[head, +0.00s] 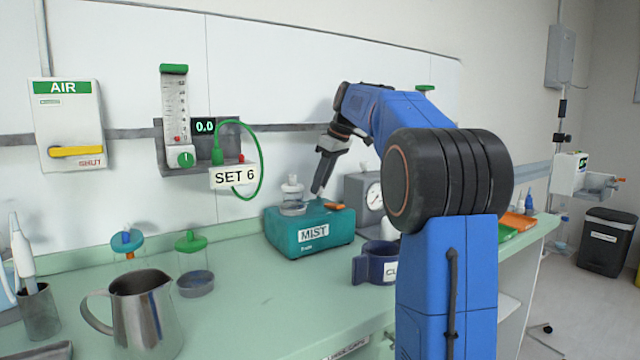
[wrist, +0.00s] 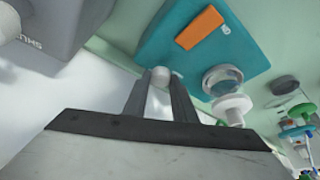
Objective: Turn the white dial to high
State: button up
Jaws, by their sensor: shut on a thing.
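The teal box (head: 311,239) labelled MIST stands on the counter in the head view; its top also shows in the wrist view (wrist: 235,45). The white dial (wrist: 160,73) is a small round knob at the box's edge in the wrist view, between my fingertips. My gripper (head: 319,188) reaches down onto the box from above in the head view. In the wrist view my gripper (wrist: 160,82) is shut on the dial, one finger on each side. The dial's marks and pointer cannot be read, and my fingers hide the dial in the head view.
An orange switch (head: 334,206) and a clear cup with a white cap (head: 292,196) are on the box's top. A grey gauge unit (head: 366,200) stands close on its right, a dark blue mug (head: 375,264) in front.

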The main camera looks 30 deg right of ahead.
jog(key=shift+w+d+n+g+y, duration=0.1)
jog(key=shift+n+g+y, duration=0.35)
jog(key=shift+n, duration=1.05)
jog(key=o, duration=1)
jog(key=shift+r, duration=0.1)
